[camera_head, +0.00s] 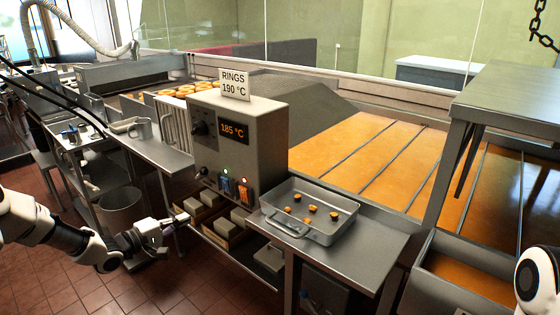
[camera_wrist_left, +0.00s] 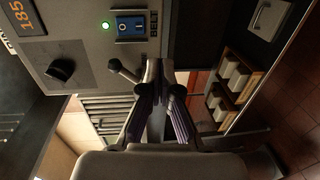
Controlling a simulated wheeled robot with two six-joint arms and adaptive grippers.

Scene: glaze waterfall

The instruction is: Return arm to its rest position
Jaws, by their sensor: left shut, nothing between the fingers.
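My left arm comes in from the left in the head view. Its gripper (camera_head: 180,221) is shut and empty, in front of and below the grey control box (camera_head: 262,145). In the left wrist view the shut fingers (camera_wrist_left: 157,75) show close to the box's lower edge, near a small lever (camera_wrist_left: 122,70); I cannot tell whether they touch it. The box shows 185 °C and carries a knob (camera_wrist_left: 60,69), a blue switch (camera_wrist_left: 132,24) marked BELT with a green light, and an orange switch (camera_head: 243,190). My right gripper is not in view; only part of that arm shows at the right edge.
A metal tray (camera_head: 340,232) with several small brown pieces stands on the side table right of the box. A shelf with boxes (camera_head: 205,223) lies below the control box. A bin (camera_head: 121,207) and a jug (camera_head: 142,128) are at left. Tiled floor (camera_head: 110,287) is open in front.

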